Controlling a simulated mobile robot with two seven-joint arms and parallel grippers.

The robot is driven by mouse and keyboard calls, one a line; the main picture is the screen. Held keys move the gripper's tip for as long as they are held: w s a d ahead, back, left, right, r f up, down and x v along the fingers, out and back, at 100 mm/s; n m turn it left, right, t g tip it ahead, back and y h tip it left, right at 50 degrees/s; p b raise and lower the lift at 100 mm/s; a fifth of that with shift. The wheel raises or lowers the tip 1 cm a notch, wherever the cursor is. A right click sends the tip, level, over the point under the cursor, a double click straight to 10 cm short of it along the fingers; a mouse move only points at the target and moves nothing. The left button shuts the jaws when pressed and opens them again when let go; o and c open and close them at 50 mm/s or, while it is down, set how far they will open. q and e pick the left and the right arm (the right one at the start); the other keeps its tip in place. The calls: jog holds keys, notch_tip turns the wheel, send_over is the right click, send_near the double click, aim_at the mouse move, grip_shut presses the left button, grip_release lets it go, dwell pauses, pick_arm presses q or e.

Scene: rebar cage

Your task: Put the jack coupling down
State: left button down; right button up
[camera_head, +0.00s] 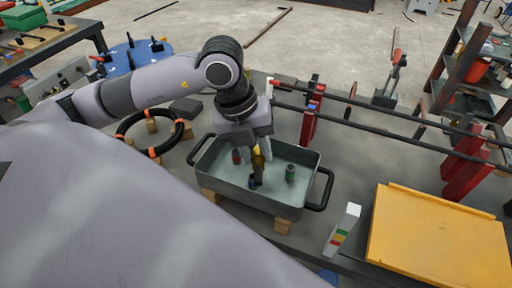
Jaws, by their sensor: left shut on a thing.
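My left gripper (256,178) reaches down into a grey tray (217,180) with black handles. It is shut on a small, partly hidden thing, which I take to be the jack coupling; its shape is hard to make out. A yellowish piece shows at the gripper, and the dark fingertips are low inside the tray. I cannot tell whether the held thing touches the tray floor. A green cylinder (290,173) stands in the tray right of the gripper, and a small red piece (236,157) is to its left. My right gripper is not in view.
The tray rests on wooden blocks (282,226). A black ring with orange bands (125,129) lies to the left. Long dark bars (375,118) on red stands (311,118) run behind. A yellow panel (440,240) and a white block with coloured stripes (342,230) are at the right.

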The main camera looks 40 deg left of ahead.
pick_arm(q)
jog(key=shift+f, duration=0.35)
jog(key=c, duration=0.8)
grip_release()
jog(key=shift+r+p, duration=0.3)
jog(key=shift+r, duration=0.2)
jog(key=v, duration=1.2)
jog(key=shift+p, duration=0.3)
jog(key=shift+f, duration=0.1)
